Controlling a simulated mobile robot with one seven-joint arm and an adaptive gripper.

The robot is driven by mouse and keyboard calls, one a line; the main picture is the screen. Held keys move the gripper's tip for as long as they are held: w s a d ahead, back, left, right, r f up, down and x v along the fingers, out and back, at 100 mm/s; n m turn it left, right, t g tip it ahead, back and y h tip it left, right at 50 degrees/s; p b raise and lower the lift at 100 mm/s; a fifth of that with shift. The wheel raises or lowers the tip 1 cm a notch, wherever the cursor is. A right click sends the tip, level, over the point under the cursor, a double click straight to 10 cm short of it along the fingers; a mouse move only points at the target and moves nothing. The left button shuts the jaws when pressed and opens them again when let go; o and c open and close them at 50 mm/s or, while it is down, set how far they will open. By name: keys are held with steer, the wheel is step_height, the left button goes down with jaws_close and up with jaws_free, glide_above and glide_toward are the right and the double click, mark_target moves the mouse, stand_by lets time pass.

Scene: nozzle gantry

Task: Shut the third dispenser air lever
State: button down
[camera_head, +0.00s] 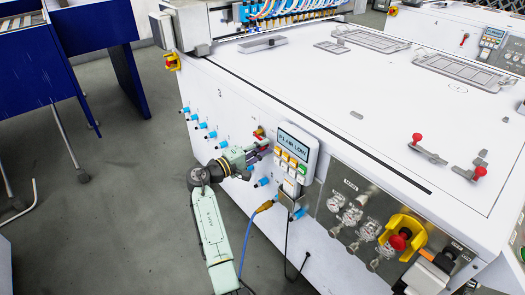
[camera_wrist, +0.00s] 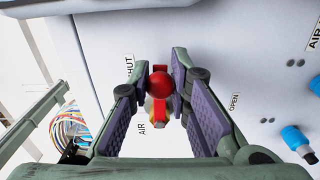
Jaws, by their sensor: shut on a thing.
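The air lever (camera_wrist: 160,87) is a red handle with a round red knob, seen in the wrist view in front of the white machine face. A label reading SHUT is to its left and one reading OPEN is to its right. The handle stands between the two labels. My gripper (camera_wrist: 161,72) is shut on the lever, with a purple-padded finger on each side of it. In the head view my gripper (camera_head: 262,151) is at the machine's front face, left of the keypad. A red and yellow part (camera_head: 258,133) shows just above it; I cannot tell whether it belongs to this lever.
A keypad display (camera_head: 296,150) reading AIR LOW stands close to the right of my gripper. Blue fittings (camera_head: 202,125) line the face to the left. Gauges (camera_head: 352,215) and a red emergency button (camera_head: 400,239) are at lower right. Grey floor (camera_head: 130,190) is open at left.

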steer(key=shift+r+n, duration=0.3)
stand_by(0.4)
steer(key=c, duration=1.5)
jaws_free()
steer(key=shift+o, duration=0.2)
steer(key=shift+f, duration=0.1)
steer(key=v, duration=1.2)
steer(key=shift+a, duration=0.1)
